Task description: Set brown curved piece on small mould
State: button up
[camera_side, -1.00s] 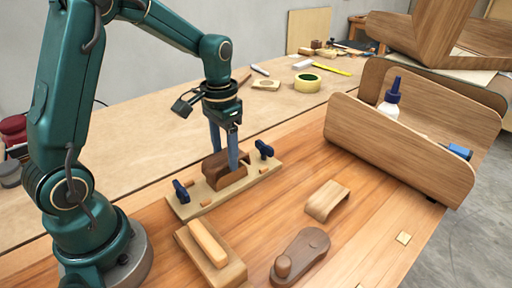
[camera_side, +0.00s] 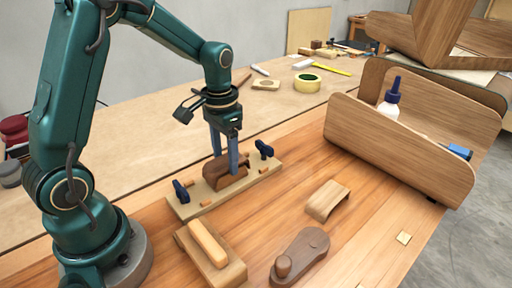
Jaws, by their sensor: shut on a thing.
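A lighter curved piece (camera_side: 327,200), a block with a rounded bar (camera_side: 209,243) and a dark wooden tool (camera_side: 300,256) lie in front. A curved wooden holder (camera_side: 375,142) stands right.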

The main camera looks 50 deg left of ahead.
jog(key=shift+f, duration=0.55)
dwell(0.4)
jog(key=o, duration=1.4)
jog(key=shift+o, duration=0.4)
jog(key=shift+r, duration=4.05)
